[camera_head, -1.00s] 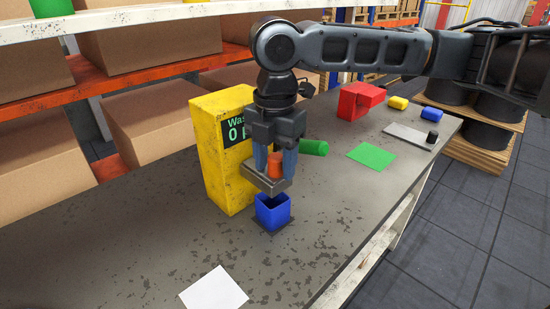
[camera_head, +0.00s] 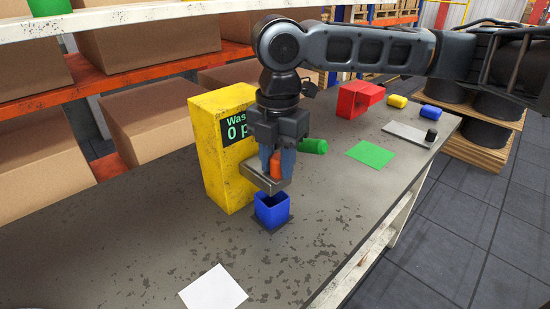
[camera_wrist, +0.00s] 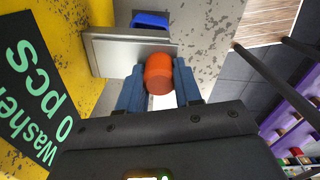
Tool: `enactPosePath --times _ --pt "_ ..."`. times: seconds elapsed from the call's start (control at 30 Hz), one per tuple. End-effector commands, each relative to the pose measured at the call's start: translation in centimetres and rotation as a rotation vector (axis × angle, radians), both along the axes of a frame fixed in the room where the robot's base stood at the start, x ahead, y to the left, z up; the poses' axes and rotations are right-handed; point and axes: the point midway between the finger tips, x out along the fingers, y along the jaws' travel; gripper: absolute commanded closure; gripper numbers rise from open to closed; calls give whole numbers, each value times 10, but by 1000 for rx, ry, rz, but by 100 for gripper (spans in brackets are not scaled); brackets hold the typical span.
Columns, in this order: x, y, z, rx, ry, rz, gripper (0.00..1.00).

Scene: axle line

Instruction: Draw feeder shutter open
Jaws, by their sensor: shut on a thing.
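The yellow feeder (camera_head: 208,150) stands on the bench, with a black display reading "Washer 0 pcs" (camera_wrist: 32,85). Its shutter is a grey metal plate (camera_head: 256,178) sticking out of the feeder's right side, with an orange knob (camera_wrist: 158,73) on it. My gripper (camera_head: 277,165) points down with its blue fingers shut on the orange knob. In the wrist view the knob sits between both fingertips. A blue open-topped cup (camera_head: 272,212) stands on a dark pad just below the plate. How far the plate is drawn out of the feeder is unclear.
A green cylinder (camera_head: 314,146) lies behind my gripper. A red bin (camera_head: 352,101), a green mat (camera_head: 375,155) and a grey plate (camera_head: 408,133) are farther back. A white sheet (camera_head: 213,290) lies at the front. The bench right of the cup is clear.

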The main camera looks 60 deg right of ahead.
Motion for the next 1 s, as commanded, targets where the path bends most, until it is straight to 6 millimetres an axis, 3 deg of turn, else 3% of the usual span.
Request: enactPosePath --times 1.0 --pt "-26 9 0 3 3 4 100"
